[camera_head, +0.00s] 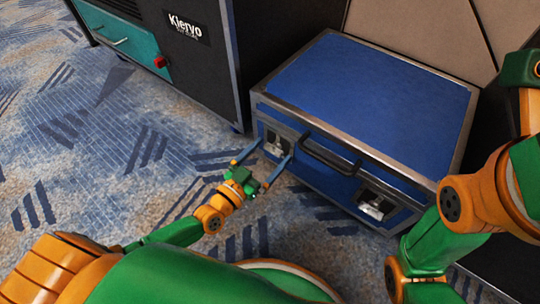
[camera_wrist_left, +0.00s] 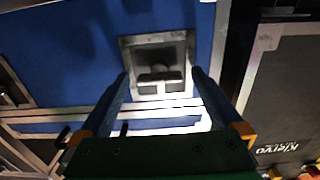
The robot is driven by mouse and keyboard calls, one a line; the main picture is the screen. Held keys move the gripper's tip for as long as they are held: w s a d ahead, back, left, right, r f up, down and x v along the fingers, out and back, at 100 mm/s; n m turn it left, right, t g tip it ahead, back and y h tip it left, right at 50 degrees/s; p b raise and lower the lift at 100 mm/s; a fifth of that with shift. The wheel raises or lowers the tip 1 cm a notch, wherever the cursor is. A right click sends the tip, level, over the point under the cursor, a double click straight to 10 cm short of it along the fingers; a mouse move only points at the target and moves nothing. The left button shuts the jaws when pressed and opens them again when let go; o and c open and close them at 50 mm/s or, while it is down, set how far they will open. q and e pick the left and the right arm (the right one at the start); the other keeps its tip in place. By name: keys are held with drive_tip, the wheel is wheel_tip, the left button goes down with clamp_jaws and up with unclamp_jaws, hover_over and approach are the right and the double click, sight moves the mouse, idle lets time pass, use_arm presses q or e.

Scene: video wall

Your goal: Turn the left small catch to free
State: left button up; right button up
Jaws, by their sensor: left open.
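A blue flight case (camera_head: 370,95) with metal edges stands on the carpet. Its left small catch (camera_head: 281,143) sits in a metal recess at the left of the front face. In the left wrist view, the catch (camera_wrist_left: 160,78) shows as a dark crosspiece in a square metal dish. My left gripper (camera_head: 275,150) is open and empty, in front of this catch. In the left wrist view its two blue fingers (camera_wrist_left: 161,74) reach toward the dish, one on each side of the catch; contact cannot be told. My right gripper is not in view.
A black handle (camera_head: 330,155) is right of the left catch, and a second catch (camera_head: 376,206) is further right. A dark cabinet marked Kiervo (camera_head: 205,60), with a teal panel (camera_head: 120,38), stands left of the case. Patterned carpet (camera_head: 90,130) is open at left.

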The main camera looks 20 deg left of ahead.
use_arm(q)
drive_tip(key=c, duration=1.4)
drive_tip(key=shift+n, duration=0.3)
drive_tip(key=n, duration=1.7)
drive_tip(key=shift+n, duration=0.3)
